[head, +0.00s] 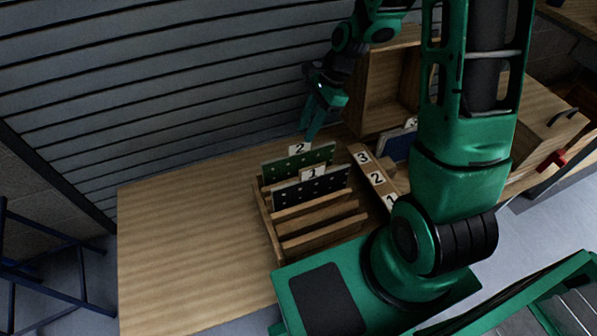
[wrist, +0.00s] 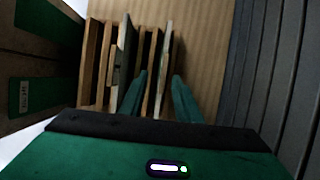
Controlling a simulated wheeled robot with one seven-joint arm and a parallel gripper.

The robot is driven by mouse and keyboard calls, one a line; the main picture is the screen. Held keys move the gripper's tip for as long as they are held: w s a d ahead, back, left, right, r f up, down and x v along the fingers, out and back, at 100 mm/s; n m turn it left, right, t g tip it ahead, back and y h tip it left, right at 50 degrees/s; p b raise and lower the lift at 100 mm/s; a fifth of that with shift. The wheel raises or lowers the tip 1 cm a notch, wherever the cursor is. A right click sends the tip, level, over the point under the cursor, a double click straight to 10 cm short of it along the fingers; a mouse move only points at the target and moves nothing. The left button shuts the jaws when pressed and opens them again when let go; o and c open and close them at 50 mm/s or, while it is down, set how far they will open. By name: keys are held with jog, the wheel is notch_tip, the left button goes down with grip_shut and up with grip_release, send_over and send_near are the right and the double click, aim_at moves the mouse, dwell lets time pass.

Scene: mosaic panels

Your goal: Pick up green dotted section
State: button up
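The green dotted section (head: 290,167), with a white tag marked 2, stands upright in the back slot of a wooden rack (head: 264,222). A black dotted section (head: 300,192), tagged 1, stands just in front of it. My gripper (head: 312,130) hangs above the green section in the head view, its fingers pointing down. In the wrist view my gripper (wrist: 160,77) is open, with one finger on each side of a thin upright panel edge (wrist: 163,62), apparently the green section. Whether the fingers reach down beside it is hard to tell.
A wooden strip (head: 376,178) marked 3, 2, 1 lies right of the rack. A blue panel (head: 397,147) stands behind it, partly hidden by my arm. An open wooden box (head: 378,88) and the grey slatted wall (head: 180,90) are behind. The left tabletop (head: 180,240) is clear.

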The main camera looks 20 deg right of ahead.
aim_at(294, 153)
jog(key=x, duration=0.5)
jog(key=shift+w+a+f, duration=0.1)
jog(key=shift+a+f, duration=0.05)
jog(key=shift+f, duration=0.25)
jog(key=shift+w+d+x, duration=0.1)
jog(key=shift+w+x, duration=0.1)
jog(key=shift+x, duration=1.1)
jog(key=shift+w+d+x, duration=0.1)
jog(key=shift+w+x, duration=0.05)
jog(key=shift+x, duration=1.2)
grip_shut()
